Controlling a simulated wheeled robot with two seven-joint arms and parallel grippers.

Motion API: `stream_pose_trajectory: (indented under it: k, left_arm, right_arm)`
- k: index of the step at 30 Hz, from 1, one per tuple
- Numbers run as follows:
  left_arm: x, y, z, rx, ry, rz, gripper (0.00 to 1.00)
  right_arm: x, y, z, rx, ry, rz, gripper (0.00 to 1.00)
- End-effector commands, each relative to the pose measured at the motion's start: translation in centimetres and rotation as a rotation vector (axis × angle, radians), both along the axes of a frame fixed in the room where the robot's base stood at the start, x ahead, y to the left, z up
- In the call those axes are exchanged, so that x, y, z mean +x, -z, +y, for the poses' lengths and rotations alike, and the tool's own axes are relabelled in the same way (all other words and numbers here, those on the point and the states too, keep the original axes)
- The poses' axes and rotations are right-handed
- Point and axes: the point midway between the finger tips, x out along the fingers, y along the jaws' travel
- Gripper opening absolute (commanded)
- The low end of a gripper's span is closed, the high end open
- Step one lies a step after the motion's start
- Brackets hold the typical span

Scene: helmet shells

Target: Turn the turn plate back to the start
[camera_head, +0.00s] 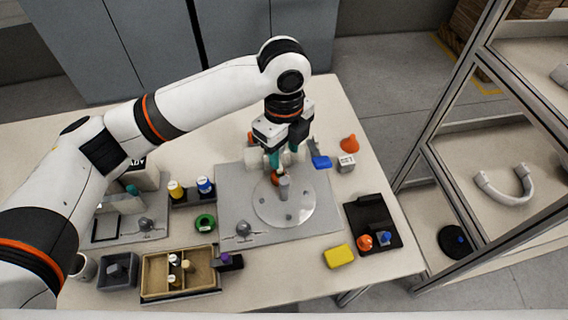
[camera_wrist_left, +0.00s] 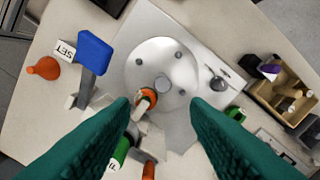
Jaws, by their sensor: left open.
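The turn plate (camera_head: 298,210) is a pale round disc with several small dark knobs on its face and a short grey post (camera_head: 283,187) at its middle. It lies on a grey base board (camera_head: 235,190). In the left wrist view the plate (camera_wrist_left: 145,65) is seen from above. My left gripper (camera_head: 286,160) points down over the plate's far edge, its teal fingers apart and empty. In the left wrist view my left gripper (camera_wrist_left: 159,104) has its fingers spread on either side of the plate's near part. An orange-ended part (camera_wrist_left: 147,98) shows between them at the plate's rim. My right gripper is not in view.
A blue block (camera_head: 321,162) on a grey support, a SET cube (camera_head: 346,163) and an orange cone (camera_head: 349,143) stand beyond the board. A black tray (camera_head: 365,210) and a yellow block (camera_head: 339,256) lie to the right. A tan bin (camera_head: 205,275) stands at front left.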

Motion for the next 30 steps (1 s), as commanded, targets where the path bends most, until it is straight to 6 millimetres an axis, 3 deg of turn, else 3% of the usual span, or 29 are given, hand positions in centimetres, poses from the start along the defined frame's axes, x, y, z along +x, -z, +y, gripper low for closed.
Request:
stream_pose_trajectory:
  k: [5, 12, 18, 24, 30]
  left_arm:
    - [0.0, 1.7, 0.0, 0.001, -0.001, 0.003, 0.43]
    - [-0.1, 6.5, 0.1, 0.001, -0.002, 0.004, 0.43]
    - [-0.1, 9.9, 0.1, 0.001, -0.001, 0.001, 0.43]
    - [-0.1, 11.7, 0.0, 0.001, -0.001, 0.001, 0.43]
    - [-0.1, 12.0, 0.0, 0.001, -0.001, -0.001, 0.43]
  right_arm:
    - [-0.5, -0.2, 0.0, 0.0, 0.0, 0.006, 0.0]
    - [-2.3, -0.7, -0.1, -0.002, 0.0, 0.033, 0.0]
    - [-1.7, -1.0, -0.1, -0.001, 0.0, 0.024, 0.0]
    - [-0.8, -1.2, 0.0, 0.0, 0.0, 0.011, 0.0]
    - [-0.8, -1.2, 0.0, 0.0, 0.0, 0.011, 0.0]
